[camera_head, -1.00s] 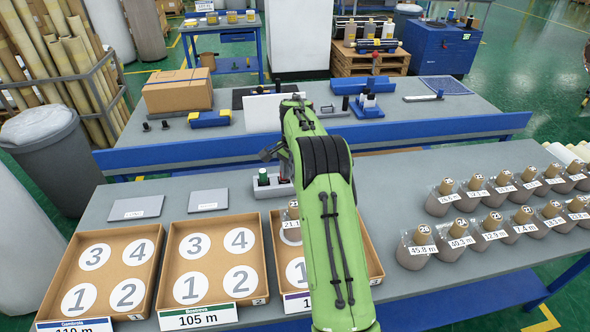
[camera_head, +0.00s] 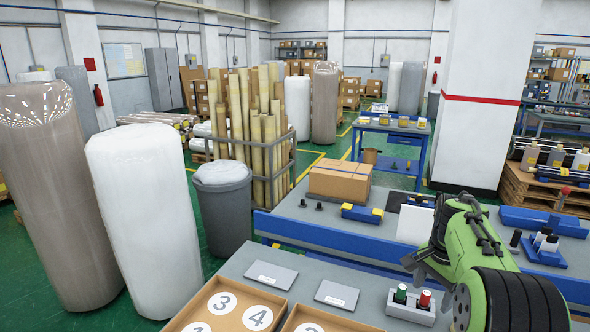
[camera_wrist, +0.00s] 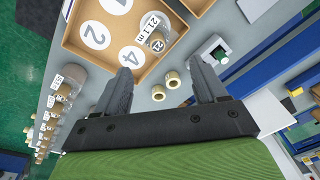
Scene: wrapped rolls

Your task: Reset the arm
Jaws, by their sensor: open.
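My gripper (camera_head: 412,264) hangs at the end of my green arm, at the right of the head view above the table. In the wrist view its two dark fingers (camera_wrist: 163,82) stand wide apart with nothing held between them. Below the fingers lies a cardboard tray (camera_wrist: 112,54) with numbered white circles. A wrapped roll (camera_wrist: 152,27) labelled 21.1 m sits in that tray, apart from the gripper. Two small tan ring-topped pieces (camera_wrist: 172,80) show beyond the tray, between the fingers in the picture.
A holder (camera_head: 408,309) with a green and a red piece stands on the table near my gripper. Several wrapped rolls (camera_wrist: 55,105) line the left of the wrist view. A cardboard box (camera_head: 340,181) is on the rear table. A grey bin (camera_head: 224,215) stands at left.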

